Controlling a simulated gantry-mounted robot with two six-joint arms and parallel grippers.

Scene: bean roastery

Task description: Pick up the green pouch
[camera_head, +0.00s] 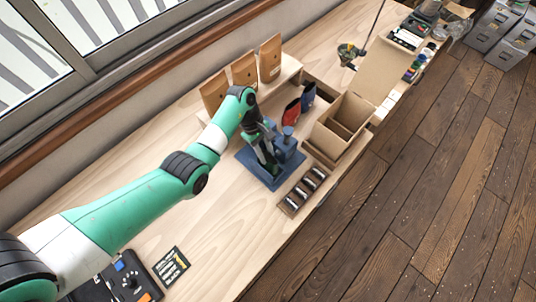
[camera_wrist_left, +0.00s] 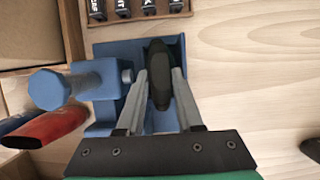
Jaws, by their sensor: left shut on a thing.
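The green pouch (camera_wrist_left: 158,75), very dark green, is between the two fingers of my left gripper (camera_wrist_left: 161,88) in the left wrist view. The fingers are shut on its sides. It is over a blue stand (camera_wrist_left: 110,57) with a round-topped blue post. In the head view my left gripper (camera_head: 271,160) is above the blue stand (camera_head: 262,181) and partly hides it. I cannot tell from these views whether the pouch still touches the stand. My right gripper is not in view.
A red pouch (camera_head: 291,113) and a dark blue pouch (camera_head: 308,97) stand just behind. A divided cardboard box (camera_head: 324,140) and a wooden rack of small jars (camera_head: 290,205) are close on the right. Brown bags (camera_head: 270,58) stand on a shelf.

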